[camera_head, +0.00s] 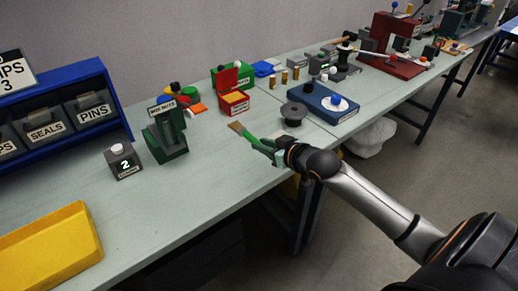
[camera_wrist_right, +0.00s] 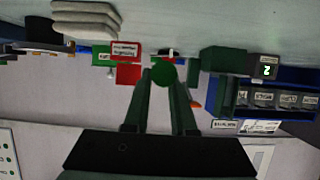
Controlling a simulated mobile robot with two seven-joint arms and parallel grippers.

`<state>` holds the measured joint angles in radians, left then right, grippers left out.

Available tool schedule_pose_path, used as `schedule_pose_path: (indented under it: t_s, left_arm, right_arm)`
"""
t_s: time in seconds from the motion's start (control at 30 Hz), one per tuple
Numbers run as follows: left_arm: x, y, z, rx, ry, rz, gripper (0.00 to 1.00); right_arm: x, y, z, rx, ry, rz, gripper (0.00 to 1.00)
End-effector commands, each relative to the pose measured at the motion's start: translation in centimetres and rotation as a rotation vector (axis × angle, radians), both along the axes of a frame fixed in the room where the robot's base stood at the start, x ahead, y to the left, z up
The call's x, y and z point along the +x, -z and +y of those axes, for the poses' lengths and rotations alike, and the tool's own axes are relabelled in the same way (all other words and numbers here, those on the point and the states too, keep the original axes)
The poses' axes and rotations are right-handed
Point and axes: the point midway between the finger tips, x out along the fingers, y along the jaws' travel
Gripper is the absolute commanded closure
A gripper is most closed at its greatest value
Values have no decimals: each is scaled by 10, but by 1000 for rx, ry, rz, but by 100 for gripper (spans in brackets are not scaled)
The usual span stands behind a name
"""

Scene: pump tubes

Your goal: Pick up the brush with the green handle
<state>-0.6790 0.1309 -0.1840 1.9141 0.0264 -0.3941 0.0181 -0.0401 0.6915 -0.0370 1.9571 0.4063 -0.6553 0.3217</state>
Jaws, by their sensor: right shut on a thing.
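The brush with the green handle (camera_head: 256,142) is in the head view near the table's front edge, its tan bristles (camera_head: 236,127) pointing up and to the left. My right gripper (camera_head: 271,150) is shut on its handle. In the right wrist view, the round green end of the handle (camera_wrist_right: 162,73) shows between the two fingers of the right gripper (camera_wrist_right: 165,80). The brush appears held above the table, though the exact gap is hard to tell. My left gripper is not in view.
A dark spool (camera_head: 293,114) and a blue fixture (camera_head: 325,102) stand right of the brush. A red box (camera_head: 234,103) stands behind it. A green press (camera_head: 165,138) and a counter (camera_head: 123,162) are left. A yellow tray (camera_head: 45,250) lies front left. The table between is clear.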

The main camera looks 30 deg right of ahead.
Motion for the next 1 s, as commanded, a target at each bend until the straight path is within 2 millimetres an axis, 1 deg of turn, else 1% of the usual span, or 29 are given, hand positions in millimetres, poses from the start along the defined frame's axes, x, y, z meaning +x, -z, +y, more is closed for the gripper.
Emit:
schedule_pose_path:
  t_s: [0.03,0.1,0.17,0.3,0.5,0.7,1.0]
  left_arm:
    - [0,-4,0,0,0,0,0]
    - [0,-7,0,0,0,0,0]
    - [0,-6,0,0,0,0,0]
    - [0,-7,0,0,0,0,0]
    - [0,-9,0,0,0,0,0]
    - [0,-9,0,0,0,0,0]
    - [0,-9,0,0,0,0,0]
  right_arm:
    - [-11,-15,2,-4,-4,-1,100]
    - [-25,-31,4,-3,-3,-1,100]
    - [-39,-33,6,-1,-3,3,100]
    - [-67,-46,9,0,-2,3,100]
    - [-95,-58,13,0,-1,2,100]
    - [-108,-64,14,1,-1,1,100]
    - [-111,-66,15,0,0,0,100]
